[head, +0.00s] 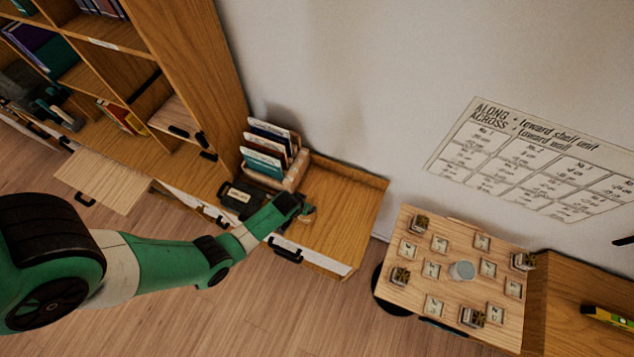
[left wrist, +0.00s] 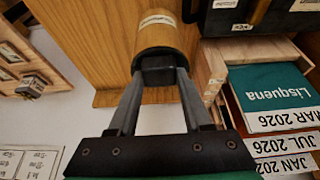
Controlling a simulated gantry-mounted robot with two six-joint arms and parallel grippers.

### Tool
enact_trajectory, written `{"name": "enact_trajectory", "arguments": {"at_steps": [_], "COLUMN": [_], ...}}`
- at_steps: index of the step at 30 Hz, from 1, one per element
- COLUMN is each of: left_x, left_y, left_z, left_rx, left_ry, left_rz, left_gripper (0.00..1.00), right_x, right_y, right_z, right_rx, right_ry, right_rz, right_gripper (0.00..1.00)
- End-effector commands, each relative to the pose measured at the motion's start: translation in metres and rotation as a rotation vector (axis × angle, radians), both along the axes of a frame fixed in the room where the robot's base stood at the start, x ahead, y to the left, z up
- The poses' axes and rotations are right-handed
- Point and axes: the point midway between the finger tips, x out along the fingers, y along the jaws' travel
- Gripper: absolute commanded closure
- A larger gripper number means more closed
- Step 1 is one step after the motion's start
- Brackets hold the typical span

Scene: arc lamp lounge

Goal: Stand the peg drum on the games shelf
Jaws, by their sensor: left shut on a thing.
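The peg drum (left wrist: 165,42) is a short wooden cylinder with a pale label, its lettering too blurred to read. My left gripper (left wrist: 160,75) is shut on it at its near end, seen in the left wrist view. In the head view, my left gripper (head: 303,208) is over the open wooden tray-like surface (head: 345,215) by the wall, and the drum is mostly hidden there. I cannot tell whether the drum touches that surface. The tall wooden shelf unit (head: 175,50) stands at left; its labels are too small to show which shelf is for games.
A wooden box of upright cards (head: 290,180) and a black labelled case (head: 240,196) sit beside my left gripper. A small table (head: 400,240) with tiles and a grey cylinder stands at right. A yellow-green level (head: 608,318) lies at far right. A flap (head: 105,180) is open at left.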

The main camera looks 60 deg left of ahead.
Motion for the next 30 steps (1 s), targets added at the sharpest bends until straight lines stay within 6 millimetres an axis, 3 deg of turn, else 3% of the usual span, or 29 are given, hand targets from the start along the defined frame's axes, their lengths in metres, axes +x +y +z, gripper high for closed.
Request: {"name": "enact_trajectory", "arguments": {"at_steps": [8,17,29,30], "left_x": [0.002,0.002,0.002,0.001], "left_y": [0.000,0.002,0.002,0.002], "left_z": [-0.007,-0.045,-0.048,-0.048], "left_rx": [0.001,0.000,0.001,0.000], "left_ry": [0.000,-0.001,-0.002,0.001], "left_rz": [0.001,0.009,0.009,0.009], "left_gripper": [1.00,1.00,1.00,0.47], "right_x": [0.000,0.000,0.000,0.000], "right_y": [0.000,0.000,0.000,0.000], "right_z": [-0.008,-0.046,-0.047,-0.047], "right_rx": [0.000,0.000,0.000,0.000], "right_ry": [-0.001,-0.001,-0.001,-0.001], "right_rz": [0.000,0.000,0.000,0.000], "right_gripper": [0.50,0.50,0.50,0.50]}}
